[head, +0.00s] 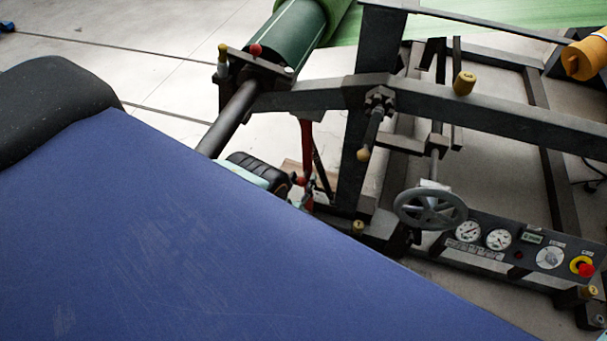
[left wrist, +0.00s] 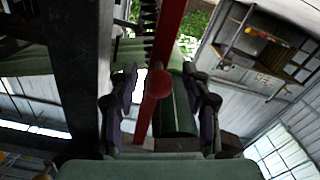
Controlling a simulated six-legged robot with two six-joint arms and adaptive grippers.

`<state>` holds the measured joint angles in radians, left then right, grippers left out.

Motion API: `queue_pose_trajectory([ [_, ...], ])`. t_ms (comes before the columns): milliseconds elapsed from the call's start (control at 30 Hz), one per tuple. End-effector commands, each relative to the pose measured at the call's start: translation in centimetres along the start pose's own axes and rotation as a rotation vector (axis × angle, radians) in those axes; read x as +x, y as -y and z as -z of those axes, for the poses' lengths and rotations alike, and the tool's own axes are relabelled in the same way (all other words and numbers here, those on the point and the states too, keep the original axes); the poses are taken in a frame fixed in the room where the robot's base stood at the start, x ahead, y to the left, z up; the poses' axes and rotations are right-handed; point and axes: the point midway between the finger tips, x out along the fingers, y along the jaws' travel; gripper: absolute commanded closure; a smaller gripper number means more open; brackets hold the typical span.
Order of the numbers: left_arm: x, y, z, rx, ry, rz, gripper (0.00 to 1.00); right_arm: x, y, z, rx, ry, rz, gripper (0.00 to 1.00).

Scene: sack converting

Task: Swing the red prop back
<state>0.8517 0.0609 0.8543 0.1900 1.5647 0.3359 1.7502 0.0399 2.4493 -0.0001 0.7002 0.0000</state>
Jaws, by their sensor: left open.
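The red prop (head: 307,150) is a slim red bar hanging below the dark beam of the machine frame, beside its upright post. In the left wrist view the red prop (left wrist: 171,28) runs down the middle of the picture, with a round red knob (left wrist: 159,83) on it. My left gripper (head: 292,183) is low beside the prop, partly hidden by the blue surface in front. Its two fingers stand apart on either side of the knob in the left wrist view, with gaps showing on both sides. My right gripper is not in view.
A dark frame beam (head: 480,105) crosses above, with a handwheel (head: 430,207) and a gauge panel (head: 520,250) at the right. A green roll (head: 292,38) on a dark shaft (head: 230,117) stands behind.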

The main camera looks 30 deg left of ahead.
Motion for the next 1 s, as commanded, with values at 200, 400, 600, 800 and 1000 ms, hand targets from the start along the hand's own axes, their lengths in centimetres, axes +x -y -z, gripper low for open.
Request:
queue_pose_trajectory([
  [200, -0.18, 0.00, 0.00, -0.001, 0.000, 0.000, 0.52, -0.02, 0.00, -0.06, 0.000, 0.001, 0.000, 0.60],
  [400, -0.27, -0.03, 0.00, -0.001, 0.000, 0.000, 0.61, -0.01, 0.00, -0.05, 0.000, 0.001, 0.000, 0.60],
  [600, -0.21, -0.04, 0.00, -0.001, 0.000, 0.000, 0.78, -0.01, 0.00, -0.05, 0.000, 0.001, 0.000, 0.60],
  [800, -0.10, -0.04, -0.01, -0.001, 0.000, 0.000, 0.95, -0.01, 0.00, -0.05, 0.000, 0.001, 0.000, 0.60],
  [1000, 0.04, -0.03, -0.02, -0.001, 0.001, 0.000, 1.00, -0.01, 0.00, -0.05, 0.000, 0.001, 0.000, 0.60],
])
